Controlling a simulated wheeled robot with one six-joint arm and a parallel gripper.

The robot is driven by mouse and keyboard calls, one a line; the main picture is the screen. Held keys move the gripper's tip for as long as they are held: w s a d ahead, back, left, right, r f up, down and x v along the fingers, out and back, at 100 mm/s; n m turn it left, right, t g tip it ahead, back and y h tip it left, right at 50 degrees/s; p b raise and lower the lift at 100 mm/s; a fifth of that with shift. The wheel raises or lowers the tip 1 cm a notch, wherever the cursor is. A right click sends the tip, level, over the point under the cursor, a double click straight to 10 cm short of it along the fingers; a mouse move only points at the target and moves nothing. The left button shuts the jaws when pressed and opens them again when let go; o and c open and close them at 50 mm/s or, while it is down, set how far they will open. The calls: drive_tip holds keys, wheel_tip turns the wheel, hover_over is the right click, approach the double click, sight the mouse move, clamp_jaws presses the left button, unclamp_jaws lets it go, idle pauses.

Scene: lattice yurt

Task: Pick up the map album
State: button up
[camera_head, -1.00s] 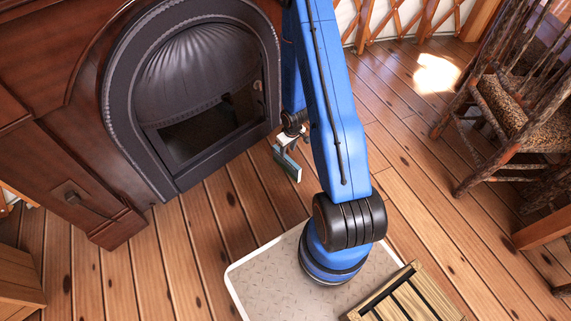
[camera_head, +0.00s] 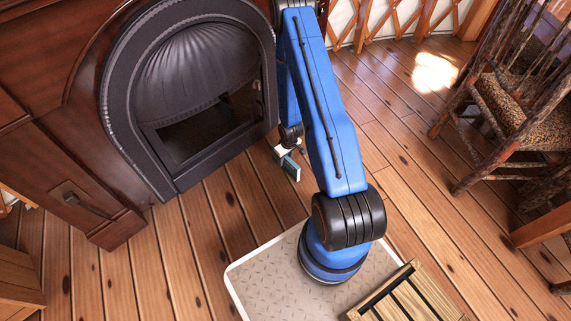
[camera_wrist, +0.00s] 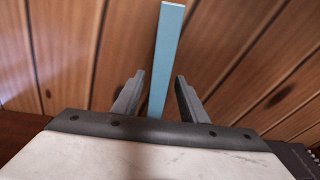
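The map album shows as a thin blue-teal slab (camera_head: 293,173) near the floor, in front of the fireplace's right side. In the wrist view it is a narrow light-blue strip (camera_wrist: 165,55), seen nearly edge-on. My gripper (camera_head: 286,153) is over the album's upper part and partly hides it. In the wrist view my gripper (camera_wrist: 159,79) has its two fingers apart, one on each side of the strip, with gaps showing on both sides. The strip's near end is hidden behind the gripper body. I cannot tell whether the album touches the floor.
The dark arched fireplace (camera_head: 190,85) in a wooden surround stands close to the left. A rustic chair (camera_head: 500,110) with a patterned seat is at the right. A wooden slatted thing (camera_head: 410,295) is at the bottom right. The plank floor (camera_head: 215,215) between is clear.

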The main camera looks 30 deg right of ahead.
sight(285, 163)
drive_tip(key=shift+w+f, duration=0.15)
drive_tip(key=shift+f, duration=1.05)
drive_tip(key=shift+w+f, duration=0.15)
drive_tip(key=shift+f, duration=1)
drive_tip(key=shift+c, duration=0.3)
clamp_jaws()
drive_tip(key=shift+r, duration=0.1)
